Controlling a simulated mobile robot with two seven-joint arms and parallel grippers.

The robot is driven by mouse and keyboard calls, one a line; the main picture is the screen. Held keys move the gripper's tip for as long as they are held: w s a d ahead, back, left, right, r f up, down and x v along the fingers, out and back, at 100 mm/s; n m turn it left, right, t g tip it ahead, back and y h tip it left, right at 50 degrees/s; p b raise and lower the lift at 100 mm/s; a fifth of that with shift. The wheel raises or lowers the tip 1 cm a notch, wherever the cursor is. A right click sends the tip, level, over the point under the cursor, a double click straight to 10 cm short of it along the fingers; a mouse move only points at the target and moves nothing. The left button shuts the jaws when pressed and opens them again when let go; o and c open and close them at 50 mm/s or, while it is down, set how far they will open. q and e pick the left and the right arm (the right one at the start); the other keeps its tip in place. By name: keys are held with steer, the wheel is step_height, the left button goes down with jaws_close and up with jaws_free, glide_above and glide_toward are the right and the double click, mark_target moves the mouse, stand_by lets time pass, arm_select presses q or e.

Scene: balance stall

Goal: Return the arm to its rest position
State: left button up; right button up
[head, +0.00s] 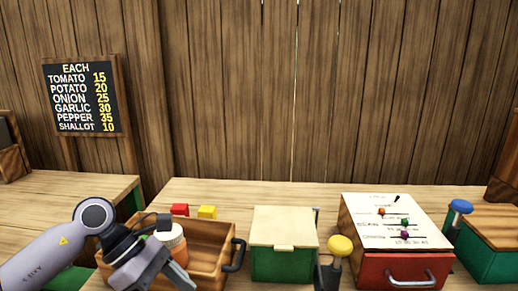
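My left arm comes in from the lower left. Its gripper (158,268) is low over the left end of a wooden tray (208,232). I cannot tell whether its fingers are open or shut. A jar with a white lid and orange body (176,245) stands right behind the gripper, partly hidden by it. I cannot tell whether they touch. My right gripper is not in view.
A green box with a cream lid (283,228), a yellow-knobbed item (340,246), a red-fronted slider box (395,222) and a blue-knobbed item (460,206) stand rightward. A price board (86,95) stands behind.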

arm_select(q)
steer(key=s+d+r+n+t+h, duration=0.3)
steer(key=s+d+n+h, duration=0.1)
steer(key=d+n+h, duration=0.7)
steer(key=w+a+f+n+t+y, duration=0.2)
steer(key=a+f+n+t+y, duration=0.25)
steer(key=n+t, duration=0.6)
steer(key=w+a+f+n+t+y, duration=0.1)
steer(key=a+f+n+t+y, duration=0.4)
steer(key=n, duration=1.1)
steer(key=s+a+f+n+g+y, duration=0.3)
steer(key=s+f+n, duration=0.4)
steer(key=f, duration=0.2)
steer(key=s+a+f+n+g+y+p, duration=0.1)
steer(key=s+a+f+n+g+y, duration=0.2)
steer(key=s+f+n, duration=0.4)
steer(key=shift+a+f+n+y, duration=0.55)
steer(key=shift+a+f, duration=0.05)
steer(key=shift+f, duration=0.35)
